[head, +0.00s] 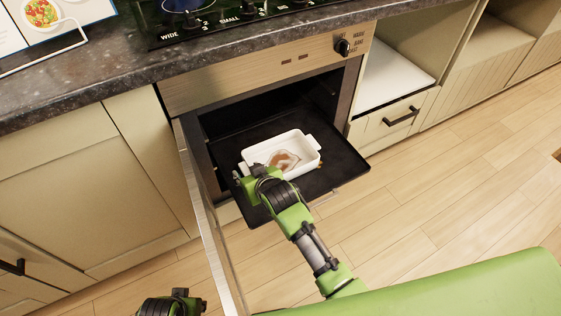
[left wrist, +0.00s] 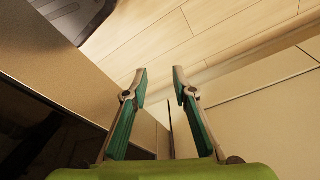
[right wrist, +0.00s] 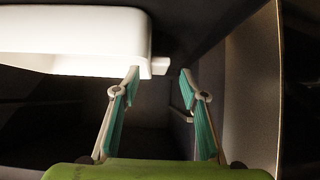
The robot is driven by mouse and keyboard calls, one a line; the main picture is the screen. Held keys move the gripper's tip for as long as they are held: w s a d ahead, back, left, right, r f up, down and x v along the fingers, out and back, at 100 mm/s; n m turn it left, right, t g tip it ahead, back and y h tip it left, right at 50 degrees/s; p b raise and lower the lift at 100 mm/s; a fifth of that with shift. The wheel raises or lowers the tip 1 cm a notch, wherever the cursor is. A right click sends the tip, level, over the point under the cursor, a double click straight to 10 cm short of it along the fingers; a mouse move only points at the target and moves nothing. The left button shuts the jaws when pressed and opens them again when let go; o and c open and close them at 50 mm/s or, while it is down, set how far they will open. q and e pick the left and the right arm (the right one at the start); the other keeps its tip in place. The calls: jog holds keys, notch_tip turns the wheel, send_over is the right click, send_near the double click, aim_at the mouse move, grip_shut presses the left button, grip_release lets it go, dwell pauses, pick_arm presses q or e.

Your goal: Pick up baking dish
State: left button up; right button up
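The white rectangular baking dish (head: 305,142), with brownish-white food inside, sits on a dark oven tray (head: 345,160) that sticks out of the open oven. My right gripper (head: 255,178) is at the dish's near-left side, partly covering that edge. In the right wrist view its fingers (right wrist: 160,73) are apart, with the white dish (right wrist: 75,30) at upper left, close to the left fingertip. Whether they touch is unclear. My left gripper (head: 172,303) shows only partly at the bottom of the head view. In the left wrist view its fingers (left wrist: 160,72) are apart and empty.
The oven door (head: 212,235) stands open on the left of the oven, seen nearly edge-on. A dark countertop (head: 110,65) with a hob (head: 215,18) is above. Cabinets flank the oven. The wooden floor (head: 430,200) to the right is clear.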

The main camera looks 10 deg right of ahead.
aim_at(246, 169)
jog(key=b+x, duration=0.1)
jog(key=x, duration=0.2)
jog(key=shift+d, duration=0.2)
jog(key=shift+w+a+f, duration=0.1)
jog(key=shift+w+f, duration=0.1)
pick_arm(q)
jog(key=r, duration=0.5)
jog(key=shift+w, duration=0.3)
pick_arm(e)
grip_shut()
jog(key=shift+r, duration=0.2)
